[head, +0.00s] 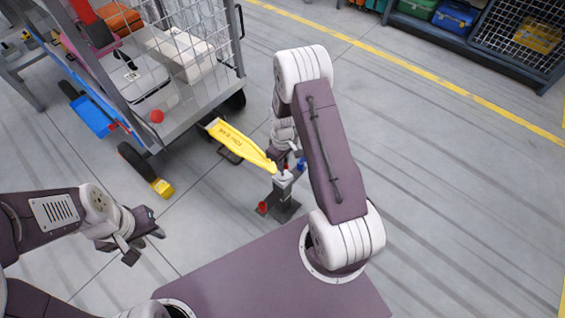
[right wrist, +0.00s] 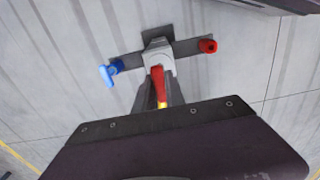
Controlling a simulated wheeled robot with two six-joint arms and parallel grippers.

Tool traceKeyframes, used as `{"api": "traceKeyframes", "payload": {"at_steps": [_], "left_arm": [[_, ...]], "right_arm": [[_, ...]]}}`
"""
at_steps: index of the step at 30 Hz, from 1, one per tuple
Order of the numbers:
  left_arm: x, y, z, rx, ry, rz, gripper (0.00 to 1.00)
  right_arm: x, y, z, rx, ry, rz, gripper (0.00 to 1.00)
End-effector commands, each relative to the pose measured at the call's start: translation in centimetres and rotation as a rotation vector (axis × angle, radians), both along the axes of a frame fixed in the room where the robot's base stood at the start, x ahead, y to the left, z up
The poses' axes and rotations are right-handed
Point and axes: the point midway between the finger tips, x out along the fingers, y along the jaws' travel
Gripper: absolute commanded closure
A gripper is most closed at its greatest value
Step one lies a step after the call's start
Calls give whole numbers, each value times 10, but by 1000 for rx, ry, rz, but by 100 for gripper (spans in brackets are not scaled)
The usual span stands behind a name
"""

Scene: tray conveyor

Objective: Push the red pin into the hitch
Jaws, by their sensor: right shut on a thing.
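The hitch is a grey block (head: 283,180) on a dark post, low on the floor in front of my base; its grey top also shows in the right wrist view (right wrist: 157,52). The red pin (right wrist: 158,84) is between the dark fingers of my right gripper (right wrist: 160,98), its far end at the grey block. How deep it sits is hidden. In the head view a little red (head: 285,167) shows above the hitch, and my right arm partly covers the gripper. My left gripper (head: 146,242) is open and empty, away to the left.
A yellow tow bar (head: 238,144) runs from the wire-sided cart (head: 190,95) to the hitch. A red knob (head: 262,207) and a blue knob (head: 301,163) stick out on opposite sides of the hitch. Shelves (head: 470,40) stand at the back right. Floor on the right is clear.

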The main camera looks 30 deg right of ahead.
Motion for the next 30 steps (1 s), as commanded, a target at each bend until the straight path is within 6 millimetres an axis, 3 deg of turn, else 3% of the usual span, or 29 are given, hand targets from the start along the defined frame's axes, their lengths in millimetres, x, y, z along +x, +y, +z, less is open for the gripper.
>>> {"api": "traceKeyframes", "payload": {"at_steps": [30], "left_arm": [[0, 0, -17, 0, 0, 0, 64]], "right_arm": [[0, 0, -26, 0, 0, 0, 100]]}}
